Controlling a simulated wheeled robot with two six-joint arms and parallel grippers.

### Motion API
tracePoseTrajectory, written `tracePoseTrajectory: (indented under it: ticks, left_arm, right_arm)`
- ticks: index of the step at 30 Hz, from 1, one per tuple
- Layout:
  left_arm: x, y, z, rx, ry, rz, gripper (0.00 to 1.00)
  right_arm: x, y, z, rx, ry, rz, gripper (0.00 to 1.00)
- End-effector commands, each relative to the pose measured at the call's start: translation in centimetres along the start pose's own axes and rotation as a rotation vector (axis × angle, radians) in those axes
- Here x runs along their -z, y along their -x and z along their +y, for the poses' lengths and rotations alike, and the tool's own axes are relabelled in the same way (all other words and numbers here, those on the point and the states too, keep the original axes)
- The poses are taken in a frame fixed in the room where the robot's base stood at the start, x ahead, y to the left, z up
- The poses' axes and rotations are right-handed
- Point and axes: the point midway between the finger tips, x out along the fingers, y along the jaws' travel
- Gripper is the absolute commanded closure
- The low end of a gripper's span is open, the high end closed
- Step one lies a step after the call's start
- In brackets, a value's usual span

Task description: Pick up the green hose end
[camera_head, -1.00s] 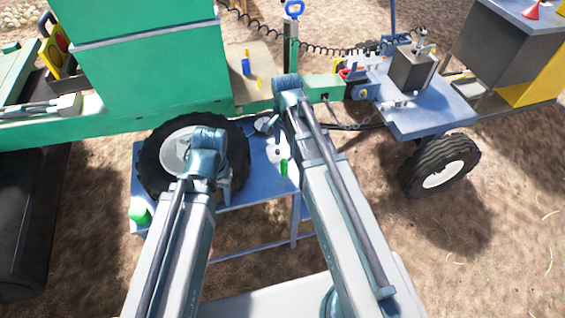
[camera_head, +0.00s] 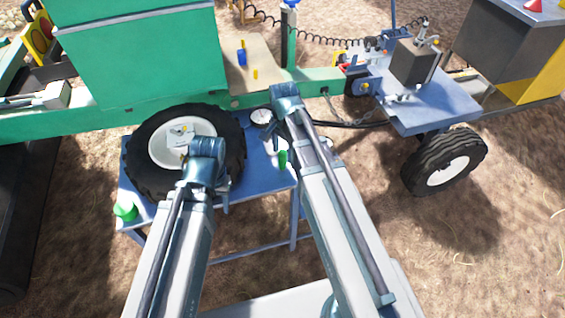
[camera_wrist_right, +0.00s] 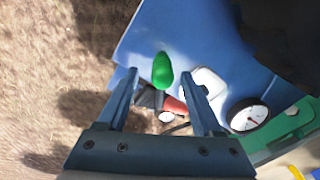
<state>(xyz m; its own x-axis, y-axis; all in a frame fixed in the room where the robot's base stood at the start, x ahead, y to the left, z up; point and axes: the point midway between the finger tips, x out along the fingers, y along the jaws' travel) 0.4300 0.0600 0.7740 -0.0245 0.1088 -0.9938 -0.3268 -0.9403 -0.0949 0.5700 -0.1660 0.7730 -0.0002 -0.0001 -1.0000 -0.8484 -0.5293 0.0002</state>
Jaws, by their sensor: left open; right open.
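A short green rounded piece (camera_head: 283,160), which looks like the green hose end, is on the blue table near my right arm. In the right wrist view, this green piece (camera_wrist_right: 163,70) shows beyond the fingertips, in the gap between them. My right gripper (camera_wrist_right: 163,82) is open and holds nothing; in the head view it (camera_head: 272,130) is partly hidden by its own arm. My left gripper (camera_head: 224,197) is above the table's front edge, open and apart from the green piece; its wrist hides part of it.
The blue table (camera_head: 255,192) carries a large wheel (camera_head: 130,165), a round gauge (camera_head: 262,117) and a green round item (camera_head: 125,211) at its left corner. A green machine (camera_head: 140,60) stands behind. A blue trailer (camera_head: 435,112) is at right. Open ground lies right of the table.

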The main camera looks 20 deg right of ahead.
Motion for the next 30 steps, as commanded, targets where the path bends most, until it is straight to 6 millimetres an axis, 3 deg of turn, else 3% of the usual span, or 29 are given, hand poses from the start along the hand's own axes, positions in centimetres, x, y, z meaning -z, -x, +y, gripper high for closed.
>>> tracePoseTrajectory:
  ticks: [5,18,26,27,30]
  left_arm:
    - [0.0,-0.5,0.0,0.000,0.000,0.000,0.50]
    - [0.3,-5.1,0.5,0.000,0.000,0.000,0.50]
    - [0.3,-5.0,0.5,0.000,0.000,0.000,0.50]
    - [0.3,-5.0,0.5,0.000,0.000,0.000,0.50]
    - [0.3,-5.0,0.5,0.000,0.000,0.000,0.50]
  right_arm:
    - [0.0,-0.5,-0.1,0.000,0.000,0.000,0.32]
    - [0.0,-5.2,-0.3,0.000,0.000,0.000,0.32]
    - [0.0,-5.1,-0.3,0.000,0.000,0.000,0.32]
    - [0.0,-5.1,-0.3,0.000,0.000,0.000,0.34]
    - [0.0,-5.1,-0.3,0.000,0.000,0.000,0.52]
